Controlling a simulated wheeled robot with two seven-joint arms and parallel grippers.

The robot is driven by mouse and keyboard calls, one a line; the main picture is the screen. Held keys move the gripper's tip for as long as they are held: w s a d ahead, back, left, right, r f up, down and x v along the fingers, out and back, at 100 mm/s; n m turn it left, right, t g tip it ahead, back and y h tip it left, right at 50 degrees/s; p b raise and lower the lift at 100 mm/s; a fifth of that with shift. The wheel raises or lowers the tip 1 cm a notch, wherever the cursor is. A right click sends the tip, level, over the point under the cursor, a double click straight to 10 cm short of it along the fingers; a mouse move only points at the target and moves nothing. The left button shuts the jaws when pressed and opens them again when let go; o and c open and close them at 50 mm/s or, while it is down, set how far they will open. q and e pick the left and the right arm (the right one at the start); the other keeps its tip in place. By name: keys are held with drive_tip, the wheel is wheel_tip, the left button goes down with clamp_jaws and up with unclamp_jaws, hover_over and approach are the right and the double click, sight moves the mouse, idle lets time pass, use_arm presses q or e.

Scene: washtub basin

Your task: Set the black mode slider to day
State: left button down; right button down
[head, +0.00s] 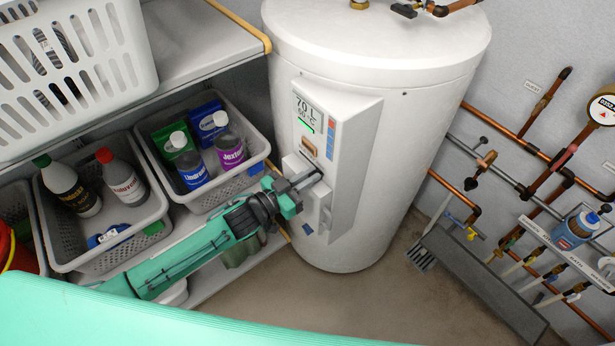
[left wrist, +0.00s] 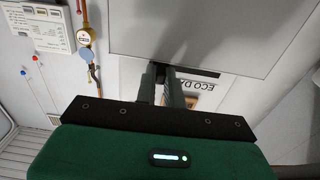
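A white water heater (head: 375,95) stands upright with a raised control box (head: 357,130) on its front. The box carries a display (head: 308,112) reading 70 L and a temperature, with a green bar below it. My left gripper (head: 318,176) is at the lower part of this box, with its fingers close against the front. In the left wrist view its two narrow fingers (left wrist: 159,84) are a small gap apart beside a label (left wrist: 205,88) partly reading "ECO DA". The fingertips hide the black mode slider, so I cannot tell its position or whether it is gripped. My right gripper is out of view.
Grey baskets (head: 104,215) with bottles stand on the shelf left of the heater. A white laundry basket (head: 75,70) is above. Copper pipes (head: 520,140) and a gauge (head: 603,108) are on the right wall. Floor (head: 390,300) in front of the heater is clear.

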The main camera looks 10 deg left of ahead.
sight(311, 162)
use_arm(q)
drive_tip(key=shift+w+a, duration=1.25)
drive_tip(key=shift+a, duration=0.1)
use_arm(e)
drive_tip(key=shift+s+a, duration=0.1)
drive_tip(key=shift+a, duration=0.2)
use_arm(q)
drive_tip(key=c, duration=1.5)
unclamp_jaws()
drive_tip(key=shift+s, duration=0.1)
